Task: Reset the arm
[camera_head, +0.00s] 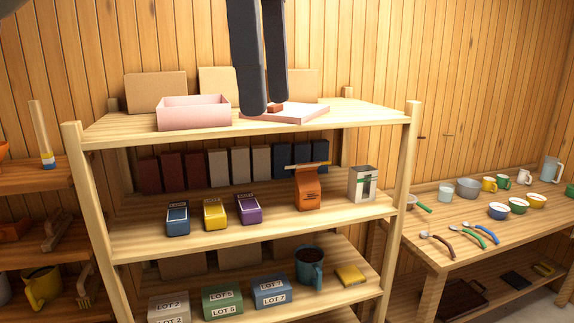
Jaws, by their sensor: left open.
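My left gripper (266,108) comes down from the top of the picture as two dark fingers. They are slightly apart, so it is open. Its tips are in front of a flat pink tray (305,113) on the top board of the shelf unit (120,131). A small reddish-brown piece (275,108) shows by the fingertips at the tray. I cannot tell whether the fingers touch it. The fingers hide part of the tray and the cardboard boxes behind. My right gripper is not in view.
An open pink box (194,117) stands left of the tray. Cardboard boxes (156,93) stand at the back. Lower boards hold coloured packets, an orange bag (308,188) and a teal mug (309,267). A table (440,252) with cups and spoons stands at right.

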